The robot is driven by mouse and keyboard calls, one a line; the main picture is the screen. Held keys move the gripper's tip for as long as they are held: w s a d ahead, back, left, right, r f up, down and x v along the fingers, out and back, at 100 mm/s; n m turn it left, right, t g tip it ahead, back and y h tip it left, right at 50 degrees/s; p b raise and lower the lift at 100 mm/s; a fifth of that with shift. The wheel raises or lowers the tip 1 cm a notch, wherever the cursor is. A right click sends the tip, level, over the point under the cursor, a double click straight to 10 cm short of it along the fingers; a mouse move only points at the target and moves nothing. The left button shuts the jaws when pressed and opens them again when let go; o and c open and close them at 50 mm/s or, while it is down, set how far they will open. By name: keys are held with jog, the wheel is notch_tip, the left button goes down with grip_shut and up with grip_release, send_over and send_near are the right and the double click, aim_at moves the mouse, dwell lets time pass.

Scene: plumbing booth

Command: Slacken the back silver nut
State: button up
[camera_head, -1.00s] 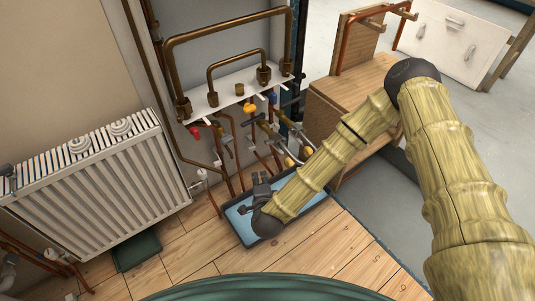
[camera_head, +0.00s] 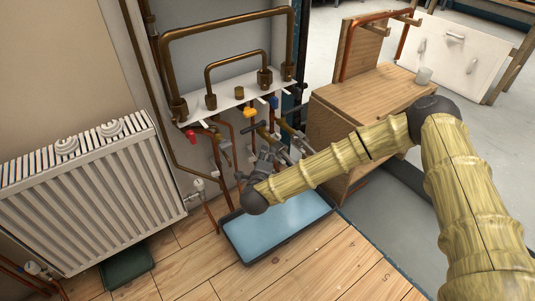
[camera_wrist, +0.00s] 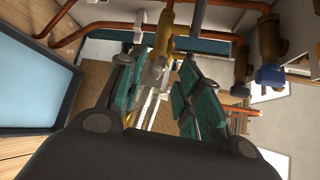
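My gripper (camera_head: 264,163) is raised over the tray at the pipework under the white shelf. In the wrist view my gripper (camera_wrist: 160,82) is open, its green-padded fingers apart. A silver nut (camera_wrist: 155,72) under a brass pipe fitting (camera_wrist: 164,35) shows between the fingers, in line with the gap. I see no clear contact with it. In the head view silvery fittings (camera_head: 284,157) show just right of my gripper, small and partly covered by it. I cannot tell from these views which nut is the back one.
A blue-lined tray (camera_head: 236,247) lies on the floor below. A blue-capped valve (camera_wrist: 269,75) is close on the right. A wooden cabinet (camera_head: 340,115) stands right, a radiator (camera_head: 90,200) left.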

aim_at(268, 150)
jog(key=shift+b+x, duration=0.6)
jog(key=shift+x, duration=1.75)
jog(key=shift+c, duration=0.2)
jog(key=c, duration=0.7)
